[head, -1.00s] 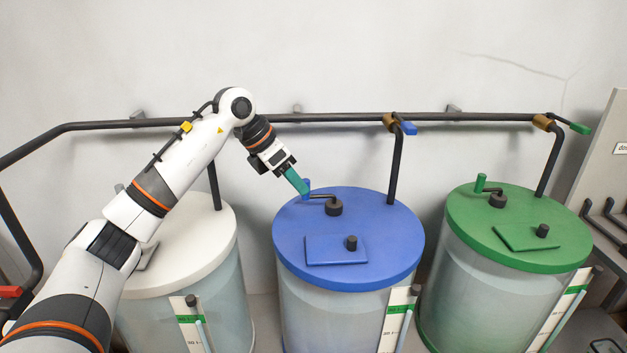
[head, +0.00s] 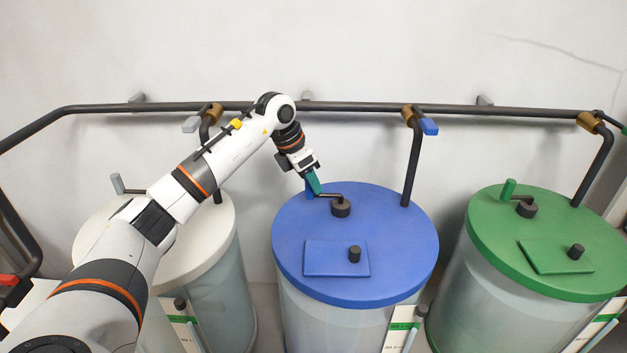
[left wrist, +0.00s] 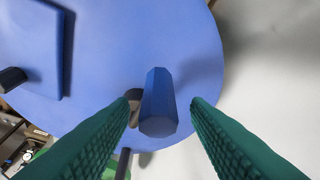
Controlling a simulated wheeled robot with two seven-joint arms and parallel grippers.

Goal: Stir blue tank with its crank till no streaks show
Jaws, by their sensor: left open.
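The blue tank has a blue lid (head: 400,235) on a pale, translucent body (head: 345,322); I cannot make out streaks in it. Its crank has a dark hub (head: 341,208), a thin dark arm and an upright blue handle (left wrist: 158,108) at the lid's back left. My left gripper (head: 314,184) is open at the handle, its green fingers partly hiding it in the head view. In the left wrist view the handle stands between the two spread fingers (left wrist: 163,104), with a gap on each side. My right gripper is not in view.
A white-lidded tank (head: 215,240) stands left, partly behind my left arm. A green-lidded tank (head: 590,235) stands right. A dark pipe (head: 360,107) runs along the wall, with a drop pipe (head: 411,165) behind the blue lid. A hatch (head: 325,258) with a dark knob lies on the blue lid.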

